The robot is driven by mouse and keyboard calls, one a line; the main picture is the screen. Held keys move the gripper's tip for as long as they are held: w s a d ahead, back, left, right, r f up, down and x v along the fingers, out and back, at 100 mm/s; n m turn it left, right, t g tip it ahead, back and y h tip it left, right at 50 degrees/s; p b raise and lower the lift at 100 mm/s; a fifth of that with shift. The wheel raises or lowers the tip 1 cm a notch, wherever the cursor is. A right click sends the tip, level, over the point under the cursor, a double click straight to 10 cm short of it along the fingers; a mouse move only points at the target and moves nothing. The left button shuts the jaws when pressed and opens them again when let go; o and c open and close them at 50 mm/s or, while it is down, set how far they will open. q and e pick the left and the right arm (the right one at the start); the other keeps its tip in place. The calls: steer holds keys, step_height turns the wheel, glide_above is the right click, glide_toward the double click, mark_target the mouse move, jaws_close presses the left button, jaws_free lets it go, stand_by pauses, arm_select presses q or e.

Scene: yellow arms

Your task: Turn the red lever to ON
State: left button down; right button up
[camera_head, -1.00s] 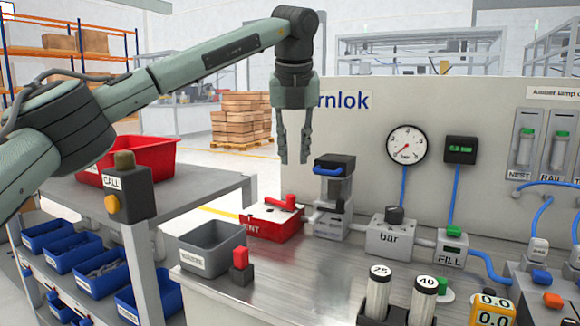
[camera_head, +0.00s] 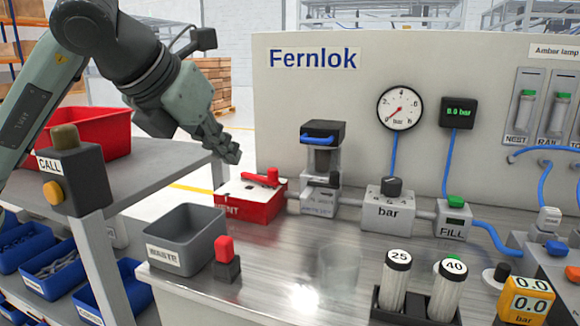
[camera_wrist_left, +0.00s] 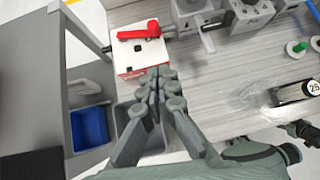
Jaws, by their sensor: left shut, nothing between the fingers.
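The red lever (camera_head: 262,177) lies low along the top of a red and white box (camera_head: 250,205) marked VENT, beside the steel bench's back left part. In the left wrist view the lever (camera_wrist_left: 138,31) has its round pivot at the right and its handle pointing left. No ON mark is readable. My left gripper (camera_head: 233,154) is shut and empty, above and left of the lever in the head view. In the left wrist view its fingertips (camera_wrist_left: 162,76) show just below the box, apart from the lever.
A grey WASTE bin (camera_head: 185,238) and a red-topped switch (camera_head: 227,258) stand in front of the box. A press-like device (camera_head: 320,170) stands close to its right. A clear cup (camera_head: 338,268) stands on open bench. A red tray (camera_head: 88,138) lies on the left shelf.

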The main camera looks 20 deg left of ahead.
arm_select(q)
glide_toward(272, 178)
steer(key=x, duration=0.5)
steer(key=shift+s+a+f+p, duration=0.1)
steer(key=shift+s+f+p, duration=0.25)
steer(key=shift+f+p, duration=0.05)
steer(key=shift+w, duration=0.55)
arm_select(e)
steer(key=shift+f, duration=1)
arm_select(q)
steer(key=shift+w+f, duration=0.15)
steer(key=shift+w, duration=0.05)
steer(key=shift+w+d+b, duration=0.65)
steer(key=shift+w+d, duration=0.05)
steer(key=shift+w, duration=0.15)
arm_select(e)
step_height(272, 178, up, 3)
steer(key=shift+s+d+r, duration=0.1)
